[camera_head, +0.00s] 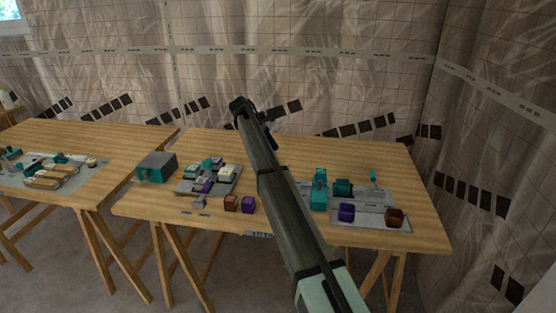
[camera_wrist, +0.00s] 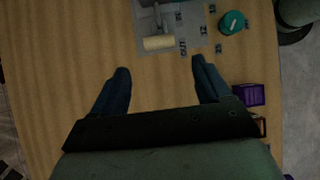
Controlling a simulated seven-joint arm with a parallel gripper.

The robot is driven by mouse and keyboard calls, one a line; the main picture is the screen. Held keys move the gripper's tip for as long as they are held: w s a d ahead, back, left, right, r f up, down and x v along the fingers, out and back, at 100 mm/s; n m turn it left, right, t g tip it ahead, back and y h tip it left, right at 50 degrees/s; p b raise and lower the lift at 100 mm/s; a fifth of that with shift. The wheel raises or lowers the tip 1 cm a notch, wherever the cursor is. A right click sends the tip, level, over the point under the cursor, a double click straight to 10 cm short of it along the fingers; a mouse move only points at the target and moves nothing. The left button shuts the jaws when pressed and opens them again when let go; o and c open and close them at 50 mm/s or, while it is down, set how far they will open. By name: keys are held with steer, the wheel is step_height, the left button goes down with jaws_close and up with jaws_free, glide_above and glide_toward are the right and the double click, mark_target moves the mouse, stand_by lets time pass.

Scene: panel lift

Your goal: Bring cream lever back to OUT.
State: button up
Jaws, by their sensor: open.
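In the wrist view the cream lever (camera_wrist: 158,43) shows as a cream bar-shaped handle on a thin grey stem. It lies at the near edge of a grey panel (camera_wrist: 172,28), at the top of the picture. A label that seems to read OUT (camera_wrist: 183,47) is just right of the handle, with other labels farther up. My gripper (camera_wrist: 162,73) is open and empty, its two dark fingers apart. The handle is just beyond the fingertips, between their lines, not touched. In the head view I cannot make out the gripper or tell which cream part is this lever.
A teal round knob (camera_wrist: 232,22) is right of the lever. A purple block (camera_wrist: 248,95) and a brown block lie right of my gripper. In the head view, a teal box (camera_head: 156,167) stands left, and another panel (camera_head: 372,215) with teal parts lies right.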

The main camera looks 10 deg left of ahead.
steer(key=shift+v, duration=1.2)
steer(key=shift+a, duration=0.1)
